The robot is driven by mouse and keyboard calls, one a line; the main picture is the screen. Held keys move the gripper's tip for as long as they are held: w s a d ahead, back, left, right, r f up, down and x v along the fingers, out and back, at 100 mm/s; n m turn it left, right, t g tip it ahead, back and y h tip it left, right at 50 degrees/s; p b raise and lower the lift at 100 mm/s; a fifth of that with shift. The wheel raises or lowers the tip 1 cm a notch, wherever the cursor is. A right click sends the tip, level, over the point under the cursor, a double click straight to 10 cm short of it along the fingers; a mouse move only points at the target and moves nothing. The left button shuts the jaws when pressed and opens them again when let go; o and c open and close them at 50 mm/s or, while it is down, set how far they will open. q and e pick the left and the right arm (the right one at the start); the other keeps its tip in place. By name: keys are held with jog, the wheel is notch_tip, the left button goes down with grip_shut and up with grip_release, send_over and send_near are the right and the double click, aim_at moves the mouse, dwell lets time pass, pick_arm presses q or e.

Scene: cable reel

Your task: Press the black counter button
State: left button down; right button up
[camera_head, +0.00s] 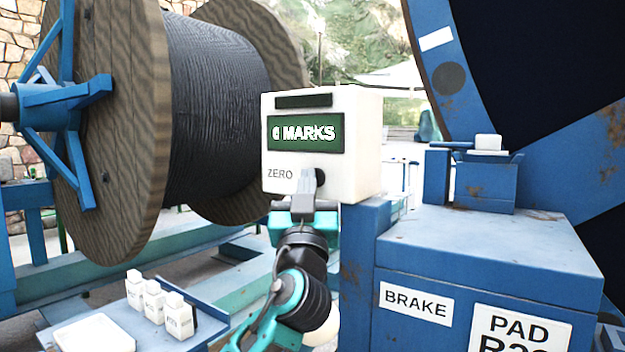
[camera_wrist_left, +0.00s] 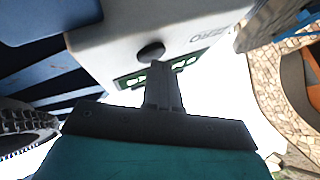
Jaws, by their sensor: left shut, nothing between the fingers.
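The white counter box (camera_head: 361,140) stands on a blue post, with a green display (camera_head: 306,133) reading "6 MARKS" or similar; the first character is hard to read. The round black button (camera_head: 320,177) is on its front, right of the word ZERO. My left gripper (camera_head: 306,176) is shut and empty, its fingertips just in front of the box, covering part of the button's left side. In the left wrist view the black button (camera_wrist_left: 151,51) shows just beyond the fingertips (camera_wrist_left: 158,68). I cannot tell whether they touch. My right gripper is not in view.
A large wooden cable reel (camera_head: 122,110) stands at left. A blue brake housing (camera_head: 490,250) with BRAKE and PAD labels is at right, beside a large blue wheel (camera_head: 445,75). A tray with several small white blocks (camera_head: 153,300) and a white dish (camera_head: 95,335) is at lower left.

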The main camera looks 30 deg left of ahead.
pick_arm(q)
jog(key=shift+s, duration=0.1)
jog(key=shift+s+a, duration=0.1)
jog(key=shift+s, duration=0.8)
jog(key=shift+s+a, duration=0.2)
jog(key=shift+s, duration=2.3)
